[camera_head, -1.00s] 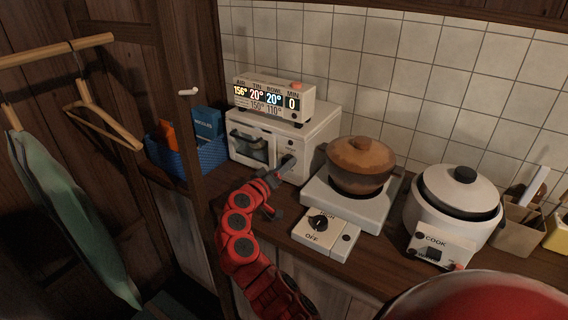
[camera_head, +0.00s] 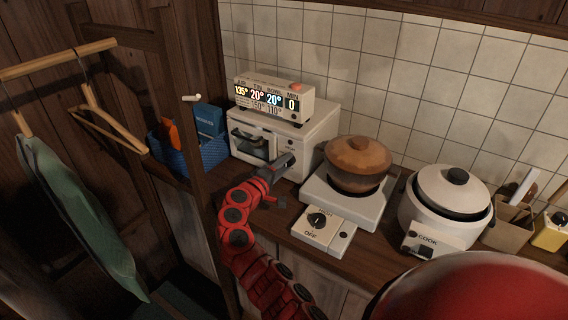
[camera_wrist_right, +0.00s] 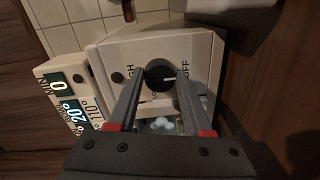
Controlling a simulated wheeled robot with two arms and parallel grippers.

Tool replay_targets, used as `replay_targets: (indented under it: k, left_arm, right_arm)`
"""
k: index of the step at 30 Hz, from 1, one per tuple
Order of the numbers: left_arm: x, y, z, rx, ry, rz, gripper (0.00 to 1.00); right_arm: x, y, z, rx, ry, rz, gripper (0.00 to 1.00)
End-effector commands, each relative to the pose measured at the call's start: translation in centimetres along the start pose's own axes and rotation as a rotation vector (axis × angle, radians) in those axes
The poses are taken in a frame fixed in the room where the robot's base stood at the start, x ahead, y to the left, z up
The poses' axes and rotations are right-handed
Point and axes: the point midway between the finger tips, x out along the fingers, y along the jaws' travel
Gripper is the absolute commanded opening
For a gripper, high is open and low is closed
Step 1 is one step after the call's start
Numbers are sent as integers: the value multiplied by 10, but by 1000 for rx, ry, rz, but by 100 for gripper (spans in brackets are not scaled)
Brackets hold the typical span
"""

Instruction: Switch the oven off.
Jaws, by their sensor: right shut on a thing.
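The small white oven (camera_head: 318,130) stands on the counter against the tiled wall, with a window door at its left side. Its dark round knob (camera_wrist_right: 160,70) shows in the right wrist view, with a white mark on the side of the OFF label. My right gripper (camera_head: 289,160) is at the oven's front and shut on the knob, one finger on each side. It hides the knob in the head view. The display box (camera_head: 272,98) on top of the oven reads 135°, 20°, 20° and 0. My left gripper is not in view.
A hotplate (camera_head: 345,203) with a brown lidded pot (camera_head: 357,165) stands right of the oven, its own dial (camera_head: 317,219) in front. A white rice cooker (camera_head: 447,205) is further right. A blue basket (camera_head: 200,155) and a wooden post stand left of the oven.

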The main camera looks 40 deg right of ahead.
Motion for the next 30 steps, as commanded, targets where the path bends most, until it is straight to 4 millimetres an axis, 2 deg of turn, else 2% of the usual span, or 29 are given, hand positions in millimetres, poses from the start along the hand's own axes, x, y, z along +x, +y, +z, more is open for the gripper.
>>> replay_targets:
  k: [13,14,18,30]
  left_arm:
    - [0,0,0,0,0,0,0]
    - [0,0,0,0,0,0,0]
    - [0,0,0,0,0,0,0]
    - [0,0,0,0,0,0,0]
  right_arm:
    - [0,-2,0,-13,0,-2,0]
    - [0,-2,0,-12,0,-2,54]
    - [0,-1,0,-12,0,-1,79]
    - [-6,-1,0,-11,0,1,80]
